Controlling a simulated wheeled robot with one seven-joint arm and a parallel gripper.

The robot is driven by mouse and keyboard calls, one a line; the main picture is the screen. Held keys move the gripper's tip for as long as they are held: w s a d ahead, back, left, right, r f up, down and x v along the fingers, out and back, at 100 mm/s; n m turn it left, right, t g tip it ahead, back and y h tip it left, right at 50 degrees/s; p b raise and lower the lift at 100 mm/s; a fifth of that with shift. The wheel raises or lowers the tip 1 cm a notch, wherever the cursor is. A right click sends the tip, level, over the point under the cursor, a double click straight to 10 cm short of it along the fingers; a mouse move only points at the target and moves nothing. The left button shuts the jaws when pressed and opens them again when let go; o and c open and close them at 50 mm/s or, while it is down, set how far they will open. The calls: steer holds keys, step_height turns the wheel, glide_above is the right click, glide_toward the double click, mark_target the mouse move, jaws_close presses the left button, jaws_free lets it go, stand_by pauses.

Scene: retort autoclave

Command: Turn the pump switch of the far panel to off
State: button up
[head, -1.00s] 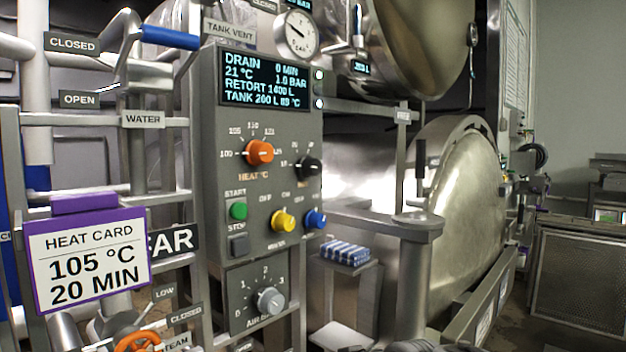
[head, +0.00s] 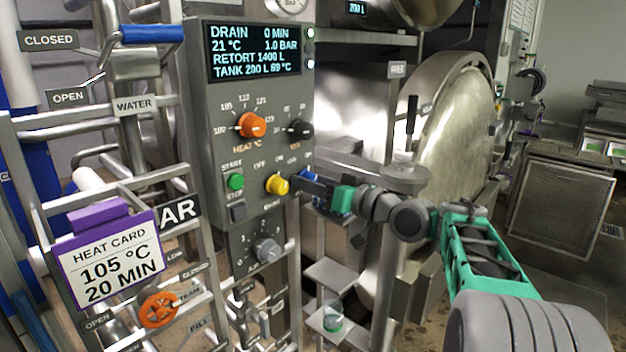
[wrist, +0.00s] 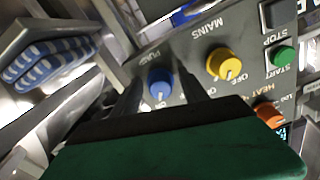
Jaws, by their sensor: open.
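The panel (head: 200,110) stands left of centre in the head view, with a lit screen and several knobs. The blue pump knob (wrist: 160,83) shows in the wrist view beside the word PUMP, with a small white mark on its face. I cannot surely tell which setting the mark points at. In the head view the blue knob (head: 308,174) is partly hidden by my gripper. My gripper (wrist: 165,92) is open, with one dark finger on each side of the blue knob in the picture. Contact cannot be told. The yellow mains knob (wrist: 222,64) is just beside it.
A green start button (head: 236,181), an orange heat knob (head: 252,125) and a black knob (head: 300,130) are on the same panel. A grey air knob (head: 267,250) is below. A rail post (head: 405,180) stands close behind my arm. A striped blue-white bundle (wrist: 45,65) lies at the left in the wrist view.

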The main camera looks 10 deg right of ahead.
steer(key=shift+c, duration=0.4)
jaws_close()
